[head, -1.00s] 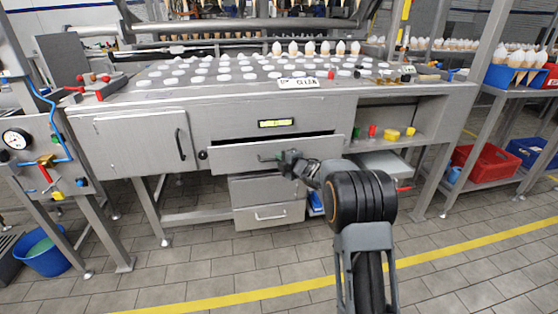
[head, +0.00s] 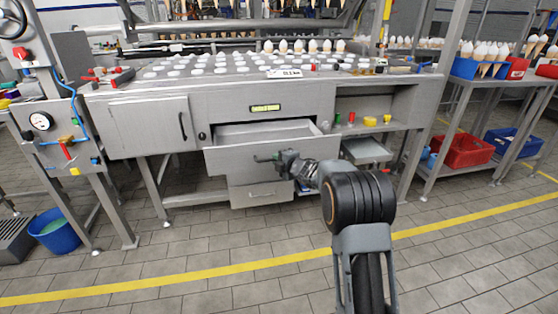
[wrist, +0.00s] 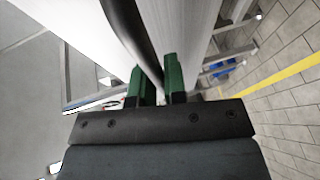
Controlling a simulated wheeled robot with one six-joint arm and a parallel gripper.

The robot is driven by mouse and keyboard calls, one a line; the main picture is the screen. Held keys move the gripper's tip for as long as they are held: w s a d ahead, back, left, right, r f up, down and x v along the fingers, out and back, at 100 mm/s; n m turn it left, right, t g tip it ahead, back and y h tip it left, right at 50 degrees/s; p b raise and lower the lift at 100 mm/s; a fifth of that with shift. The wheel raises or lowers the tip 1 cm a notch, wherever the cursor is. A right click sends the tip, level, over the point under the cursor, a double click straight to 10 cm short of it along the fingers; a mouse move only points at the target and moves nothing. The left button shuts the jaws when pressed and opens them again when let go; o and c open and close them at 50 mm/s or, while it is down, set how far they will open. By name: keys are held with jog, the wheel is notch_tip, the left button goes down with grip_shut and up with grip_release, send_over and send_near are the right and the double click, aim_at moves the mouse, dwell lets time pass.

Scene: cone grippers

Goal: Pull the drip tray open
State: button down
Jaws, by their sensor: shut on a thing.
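The drip tray (head: 225,161) is a wide grey metal drawer under the small yellow-green display of the machine. It stands partly out, and its shallow inside shows behind the front panel. My gripper (head: 280,159) is at the middle of the front panel, shut on the tray's bar handle (head: 262,159). In the wrist view the dark handle bar (wrist: 133,28) runs between the two green fingers of my gripper (wrist: 154,75). The fingers hide part of the handle, and my wrist hides the panel's lower right in the head view.
A closed lower drawer (head: 260,194) is below the tray. A cabinet door (head: 150,128) is to the left. A stand with a gauge (head: 40,121) and a blue bucket (head: 55,232) are at far left. The tiled floor in front is clear.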

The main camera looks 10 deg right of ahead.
jog(key=shift+d, duration=0.15)
jog(key=c, duration=1.2)
grip_release()
jog(key=p+v, duration=0.2)
jog(key=v, duration=1.1)
jog(key=shift+s+r+p, duration=0.15)
jog(key=shift+s+p, duration=0.15)
jog(key=shift+s, duration=0.05)
